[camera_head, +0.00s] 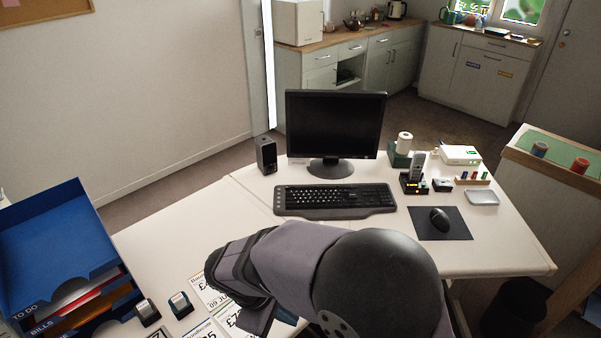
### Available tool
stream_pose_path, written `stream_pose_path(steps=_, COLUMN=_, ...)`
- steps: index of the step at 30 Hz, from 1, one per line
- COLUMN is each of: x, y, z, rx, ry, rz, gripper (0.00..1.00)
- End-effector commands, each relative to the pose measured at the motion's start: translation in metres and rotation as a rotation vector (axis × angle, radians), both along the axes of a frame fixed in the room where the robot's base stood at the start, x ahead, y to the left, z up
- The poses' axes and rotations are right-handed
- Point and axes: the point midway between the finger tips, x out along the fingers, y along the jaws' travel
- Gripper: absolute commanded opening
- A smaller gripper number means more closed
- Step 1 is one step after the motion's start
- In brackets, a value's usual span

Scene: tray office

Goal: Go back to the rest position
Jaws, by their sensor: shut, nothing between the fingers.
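My arm fills the bottom middle of the view, bent over the front of the white desk (155,250). My gripper (256,319) shows only in part below the arm's dark wrist, low over the desk's front left part. It is shut with nothing held. Its fingertips are hard to make out.
A blue letter tray (50,235) with papers stands at the left. A keyboard (335,198), monitor (335,125), speaker (266,154), phone (415,172) and mouse (439,219) on a dark mat stand behind the arm. The desk between tray and keyboard is mostly clear.

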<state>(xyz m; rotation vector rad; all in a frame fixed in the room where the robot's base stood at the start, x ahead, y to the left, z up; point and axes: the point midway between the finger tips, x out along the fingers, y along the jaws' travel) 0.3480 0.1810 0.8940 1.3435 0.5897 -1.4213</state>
Motion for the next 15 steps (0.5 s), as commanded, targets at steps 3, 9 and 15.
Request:
stream_pose_path(steps=3, x=-0.003, y=-0.054, z=0.015, rx=0.085, ry=0.021, rz=-0.244, gripper=0.0)
stream_pose_path(steps=9, x=-0.026, y=-0.121, z=0.029, rx=0.225, ry=0.022, rz=-0.631, gripper=0.0)
stream_pose_path(steps=15, x=-0.05, y=-0.161, z=0.038, rx=0.34, ry=-0.011, rz=-0.946, gripper=0.0)
